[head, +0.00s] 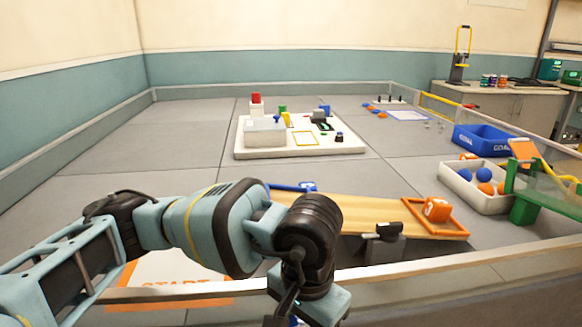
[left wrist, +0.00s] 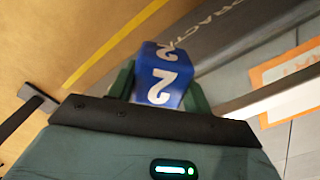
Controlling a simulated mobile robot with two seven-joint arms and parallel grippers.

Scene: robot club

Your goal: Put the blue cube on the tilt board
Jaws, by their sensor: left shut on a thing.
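The blue cube (left wrist: 162,84), marked with a white 2, is between the green fingers of my left gripper (left wrist: 160,80) in the left wrist view. The gripper is shut on it. In the head view my left gripper (head: 296,318) points down at the bottom edge, and the cube is mostly hidden there. The tilt board (head: 365,213) is a long wooden plank just beyond my left arm. It has an orange-framed end at the right holding an orange cube (head: 436,209), and a blue-framed end partly hidden behind my wrist. My right gripper is not in view.
A low grey wall (head: 480,258) runs across the front. A white tray of balls (head: 458,193), a blue bin (head: 485,138) and a green ramp stand (head: 523,206) are at the right. A white platform (head: 350,146) with blocks stands farther back. Grey floor is clear at the left.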

